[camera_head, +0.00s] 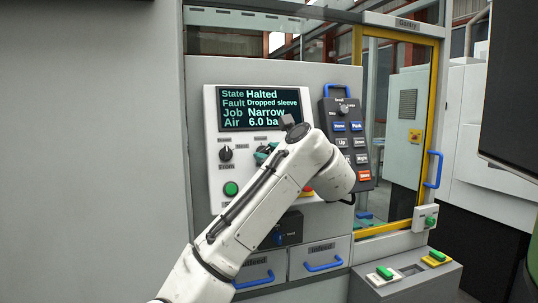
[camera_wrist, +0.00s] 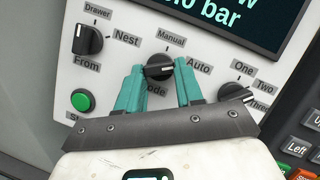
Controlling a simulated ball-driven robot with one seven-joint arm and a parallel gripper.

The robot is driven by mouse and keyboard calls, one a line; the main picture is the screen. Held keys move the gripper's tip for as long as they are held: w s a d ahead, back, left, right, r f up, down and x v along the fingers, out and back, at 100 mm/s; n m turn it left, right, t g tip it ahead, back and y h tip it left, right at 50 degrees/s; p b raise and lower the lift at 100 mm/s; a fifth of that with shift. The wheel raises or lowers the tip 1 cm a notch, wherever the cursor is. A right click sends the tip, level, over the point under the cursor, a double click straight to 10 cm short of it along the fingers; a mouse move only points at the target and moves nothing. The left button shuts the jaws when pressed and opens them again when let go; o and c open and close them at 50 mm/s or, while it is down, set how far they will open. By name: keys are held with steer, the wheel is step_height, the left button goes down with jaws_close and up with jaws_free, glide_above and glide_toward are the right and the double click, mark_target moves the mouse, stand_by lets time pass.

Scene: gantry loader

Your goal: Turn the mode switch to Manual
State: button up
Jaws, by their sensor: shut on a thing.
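The mode switch (camera_wrist: 158,66) is a black round knob on the pale control panel (camera_head: 213,122). In the wrist view the label Manual is above it and Auto is to its right. Its white mark appears to point right, toward Auto. My gripper (camera_wrist: 160,72) has teal fingers, one on each side of the knob, and is shut on it. In the head view my gripper (camera_head: 265,153) is at the panel, and my arm hides much of the knob and the panel's lower right.
The From knob (camera_wrist: 87,39) is left of the mode switch, and a One-Two-Three knob (camera_wrist: 234,93) is to its right. A green button (camera_wrist: 82,101) is lower left. The screen (camera_head: 262,108) reads Halted, Dropped sleeve. A hanging pendant (camera_head: 348,140) is right of the panel.

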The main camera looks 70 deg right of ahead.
steer(key=shift+n, duration=0.3)
steer(key=n, duration=0.1)
steer(key=n+y+p, duration=0.1)
steer(key=n, duration=0.1)
steer(key=shift+s+d+r, duration=0.1)
steer(key=shift+d+r, duration=0.05)
steer(key=shift+r, duration=0.05)
steer(key=n+y+p, duration=0.1)
steer(key=n, duration=0.1)
steer(key=n+y+p, duration=0.1)
steer(key=n, duration=0.1)
steer(key=shift+d+r, duration=0.1)
steer(key=shift+r, duration=0.1)
steer(key=n+p, duration=0.1)
steer(key=n, duration=0.1)
steer(key=n+y+p, duration=0.1)
steer(key=n+p, duration=0.1)
steer(key=shift+r+g+y, duration=0.1)
steer(key=shift+g+y, duration=0.2)
steer(key=shift+g, duration=0.1)
steer(key=shift+n+p, duration=0.55)
steer(key=shift+n, duration=0.15)
steer(key=shift+n+g, duration=0.3)
steer(key=o, duration=1)
steer(key=shift+o, duration=0.2)
